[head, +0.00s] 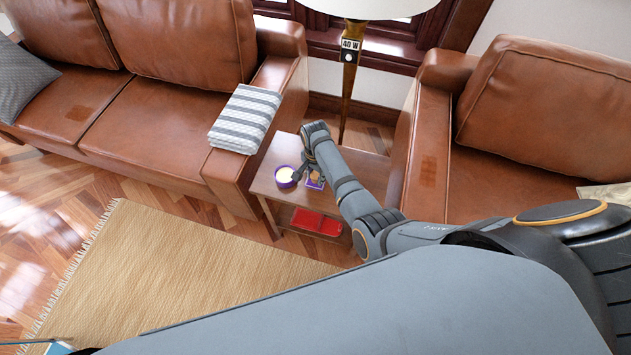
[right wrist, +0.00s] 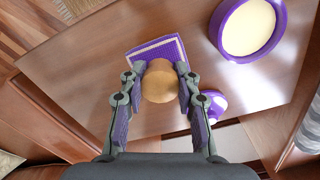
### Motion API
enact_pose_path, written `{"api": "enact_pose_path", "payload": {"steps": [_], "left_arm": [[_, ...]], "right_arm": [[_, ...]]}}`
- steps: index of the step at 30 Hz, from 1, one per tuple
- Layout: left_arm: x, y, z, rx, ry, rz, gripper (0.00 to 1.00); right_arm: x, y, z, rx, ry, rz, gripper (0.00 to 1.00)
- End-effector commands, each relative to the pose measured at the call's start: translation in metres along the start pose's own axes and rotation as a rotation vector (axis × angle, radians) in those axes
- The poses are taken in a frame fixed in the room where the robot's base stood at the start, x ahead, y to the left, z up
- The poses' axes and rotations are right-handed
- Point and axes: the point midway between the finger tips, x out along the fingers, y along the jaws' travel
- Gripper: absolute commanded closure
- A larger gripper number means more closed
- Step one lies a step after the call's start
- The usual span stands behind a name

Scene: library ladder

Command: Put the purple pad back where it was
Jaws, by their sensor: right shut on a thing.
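The purple pad (right wrist: 153,48) is a squarish purple piece with a pale border line and a round wooden knob (right wrist: 160,82) over it, which looks like its handle. It also shows small in the head view (head: 315,183), on or just above the wooden side table (head: 266,183); I cannot tell if it touches. My right gripper (right wrist: 160,92) is shut on the knob, one finger at each side. A round purple tin (right wrist: 248,27) with cream contents stands to the right of the pad, apart from it. My left gripper is not in view.
A small purple and white thing (right wrist: 214,104) lies close by the right finger, partly hidden. A red item (head: 317,222) lies on the table's lower shelf. A brown sofa (head: 160,125) with a striped folded cloth (head: 245,118), an armchair (head: 545,120) and a lamp (head: 349,75) surround the table.

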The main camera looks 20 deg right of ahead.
Motion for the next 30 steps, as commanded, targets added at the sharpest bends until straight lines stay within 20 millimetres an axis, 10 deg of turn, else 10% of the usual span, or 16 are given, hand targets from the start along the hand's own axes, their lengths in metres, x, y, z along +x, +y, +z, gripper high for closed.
{"api": "enact_pose_path", "payload": {"steps": [5,18,19,21,30], "left_arm": [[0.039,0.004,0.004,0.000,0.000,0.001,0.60],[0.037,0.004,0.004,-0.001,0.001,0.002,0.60],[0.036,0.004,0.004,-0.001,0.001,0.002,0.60],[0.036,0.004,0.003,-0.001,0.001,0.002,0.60],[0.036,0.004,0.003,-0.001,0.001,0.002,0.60]], "right_arm": [[0.037,0.000,-0.001,0.000,0.000,0.000,1.00],[0.037,0.000,-0.001,0.000,0.000,0.000,1.00],[0.037,0.000,-0.001,0.000,0.000,0.000,0.66],[0.036,0.000,-0.001,0.000,0.000,0.000,0.56],[0.037,0.000,-0.001,0.000,0.000,0.000,0.45]]}}
